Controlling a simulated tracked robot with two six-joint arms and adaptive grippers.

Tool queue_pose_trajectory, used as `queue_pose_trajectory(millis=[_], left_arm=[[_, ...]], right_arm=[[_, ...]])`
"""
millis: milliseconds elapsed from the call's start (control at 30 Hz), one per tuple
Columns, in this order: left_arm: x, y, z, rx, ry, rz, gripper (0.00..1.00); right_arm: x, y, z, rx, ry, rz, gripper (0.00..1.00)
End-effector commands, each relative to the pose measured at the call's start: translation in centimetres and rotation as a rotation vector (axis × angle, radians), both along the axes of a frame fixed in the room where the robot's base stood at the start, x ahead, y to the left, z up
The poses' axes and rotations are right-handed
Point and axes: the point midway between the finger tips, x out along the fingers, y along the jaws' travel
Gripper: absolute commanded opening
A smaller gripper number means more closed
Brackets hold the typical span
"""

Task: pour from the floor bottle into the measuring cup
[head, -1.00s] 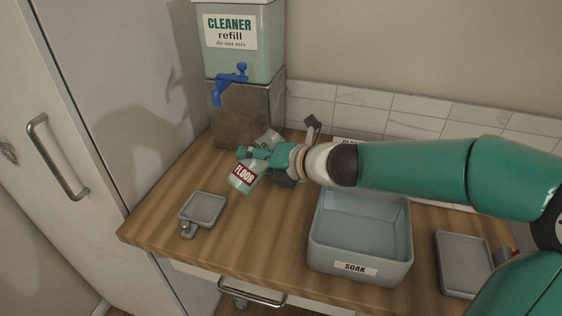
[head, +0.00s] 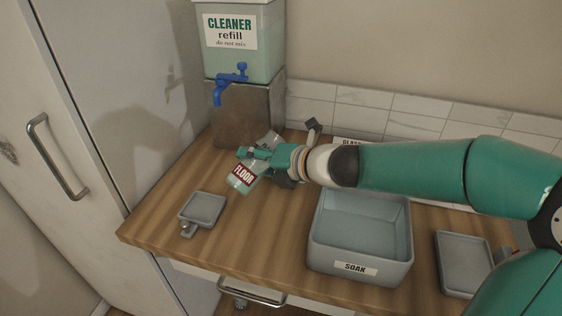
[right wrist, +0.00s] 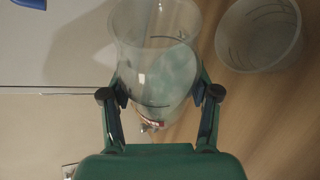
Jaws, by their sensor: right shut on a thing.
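The floor bottle (head: 243,176), clear with pale green liquid and a dark red FLOOR label, is tilted above the left part of the counter. My right gripper (head: 250,153) is shut around it. In the right wrist view the bottle (right wrist: 155,60) sits between the two fingers of the gripper (right wrist: 160,100), with liquid inside. A clear cup with dark marks, seemingly the measuring cup (right wrist: 258,32), stands apart to the right there and looks empty. In the head view a clear rim (head: 271,138) shows behind the gripper, mostly hidden; I cannot tell which vessel it belongs to. My left gripper is not in view.
A cleaner refill tank (head: 240,60) with a blue tap (head: 230,80) stands on a metal block (head: 245,115) behind. A grey SOAK basin (head: 360,240) is below my right forearm. Small grey trays lie left (head: 203,208) and right (head: 463,262). Bare counter lies between left tray and basin.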

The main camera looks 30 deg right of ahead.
Motion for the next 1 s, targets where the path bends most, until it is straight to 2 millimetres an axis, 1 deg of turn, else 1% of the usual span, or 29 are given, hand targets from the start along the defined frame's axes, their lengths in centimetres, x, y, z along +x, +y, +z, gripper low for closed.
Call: queue_pose_trajectory(millis=[1000], left_arm=[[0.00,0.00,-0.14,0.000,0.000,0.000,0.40]], right_arm=[[0.02,0.07,-0.15,0.062,0.006,-0.001,0.04]])
